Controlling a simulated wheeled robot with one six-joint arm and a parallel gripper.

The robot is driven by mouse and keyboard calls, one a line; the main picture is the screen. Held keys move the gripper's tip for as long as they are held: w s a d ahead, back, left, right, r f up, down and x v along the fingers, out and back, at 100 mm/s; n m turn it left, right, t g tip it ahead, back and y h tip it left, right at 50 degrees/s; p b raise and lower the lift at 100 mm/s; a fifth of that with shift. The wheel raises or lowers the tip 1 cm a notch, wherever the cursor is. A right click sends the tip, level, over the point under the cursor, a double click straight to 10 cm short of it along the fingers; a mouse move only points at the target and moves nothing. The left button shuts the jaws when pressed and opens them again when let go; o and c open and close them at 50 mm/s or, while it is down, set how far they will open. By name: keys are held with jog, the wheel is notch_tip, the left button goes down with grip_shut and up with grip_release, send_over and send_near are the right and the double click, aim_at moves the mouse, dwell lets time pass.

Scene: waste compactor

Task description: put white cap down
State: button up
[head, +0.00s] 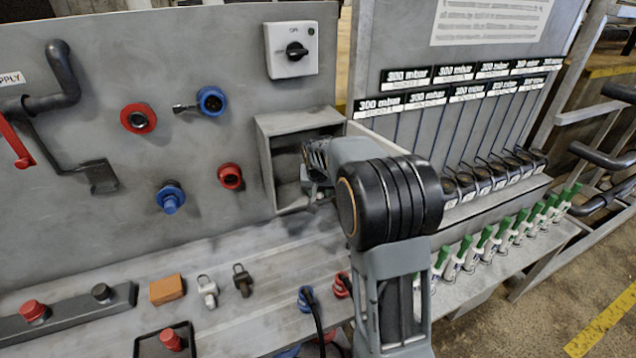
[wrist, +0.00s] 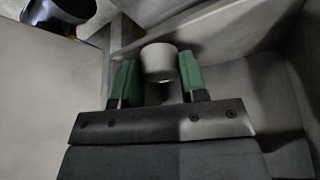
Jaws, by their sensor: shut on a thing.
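The white cap (wrist: 158,60) shows in the wrist view as a small pale cylinder between the green fingertips of my gripper (wrist: 157,80). My gripper is shut on it. In the head view my gripper (head: 312,165) reaches into the open grey box (head: 267,165) on the panel. The cap is hidden there by my arm and the box. In the wrist view a grey ledge or wall lies close behind the cap; I cannot tell whether the cap touches it.
A switch box (head: 291,50) is above the grey box. Red and blue connectors (head: 171,197) stick out on the left. An orange block (head: 166,289) and two padlocks (head: 207,291) lie on the bench below. Green-topped valves (head: 484,240) line the right.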

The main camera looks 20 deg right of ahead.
jog(key=shift+w+d+f+p, duration=0.15)
jog(key=shift+w+d+p, duration=0.1)
jog(key=shift+w, duration=0.3)
jog(key=shift+w+d+f+p, duration=0.2)
jog(key=shift+w+d+p, duration=0.1)
jog(key=shift+w, duration=0.3)
jog(key=shift+w+d+f+p, duration=0.15)
jog(key=shift+w+d+p, duration=0.1)
jog(key=shift+w, duration=0.3)
jog(key=shift+a+f, duration=0.1)
jog(key=shift+f, duration=0.2)
